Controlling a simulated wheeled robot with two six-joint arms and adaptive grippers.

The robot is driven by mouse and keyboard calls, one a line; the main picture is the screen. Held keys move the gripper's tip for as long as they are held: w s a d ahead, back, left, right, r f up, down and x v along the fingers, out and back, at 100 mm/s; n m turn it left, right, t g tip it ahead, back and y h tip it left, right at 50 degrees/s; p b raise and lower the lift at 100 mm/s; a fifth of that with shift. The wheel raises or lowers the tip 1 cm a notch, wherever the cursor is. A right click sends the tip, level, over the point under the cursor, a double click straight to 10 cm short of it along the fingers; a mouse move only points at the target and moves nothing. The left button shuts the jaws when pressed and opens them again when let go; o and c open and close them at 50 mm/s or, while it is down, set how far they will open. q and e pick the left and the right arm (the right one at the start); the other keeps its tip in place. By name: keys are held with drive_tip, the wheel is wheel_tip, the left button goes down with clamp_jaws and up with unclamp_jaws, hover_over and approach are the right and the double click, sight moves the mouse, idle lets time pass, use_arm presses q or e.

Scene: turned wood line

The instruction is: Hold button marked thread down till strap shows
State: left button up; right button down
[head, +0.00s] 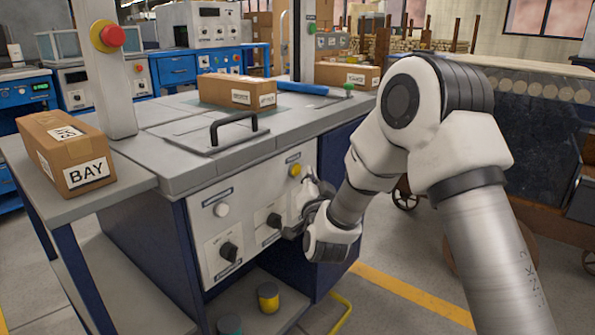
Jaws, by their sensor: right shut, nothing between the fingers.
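The machine's pale front panel (208,270) carries a white button (221,209) and a yellow button (295,170), plus black knobs (229,252). The small labels are too blurred to read, so I cannot tell which button is marked thread. My right gripper (311,192) is shut and empty at the right part of the panel, just below and right of the yellow button. I cannot tell whether it touches the panel. It and my wrist hide that part of the panel. I cannot make out a strap. My left gripper is not in view.
A carton marked BAY (68,152) sits on the left side shelf. Another carton (237,91) and a blue bar (310,89) lie on the machine top, behind a black handle (234,127). A red stop button (112,36) is on the upright post. A yellow-topped container (268,298) stands below.

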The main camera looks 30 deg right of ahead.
drive_tip(key=shift+w, duration=0.1)
drive_tip(key=shift+w+a, duration=0.15)
drive_tip(key=shift+w, duration=0.15)
drive_tip(key=shift+w+a, duration=0.15)
drive_tip(key=shift+w, duration=0.2)
idle(1.7)
drive_tip(key=shift+s+d, duration=0.3)
drive_tip(key=shift+s, duration=0.45)
drive_tip(key=s, duration=0.1)
drive_tip(key=s+d, duration=0.1)
drive_tip(key=s, duration=0.1)
drive_tip(key=s+d, duration=0.1)
drive_tip(key=shift+s, duration=0.3)
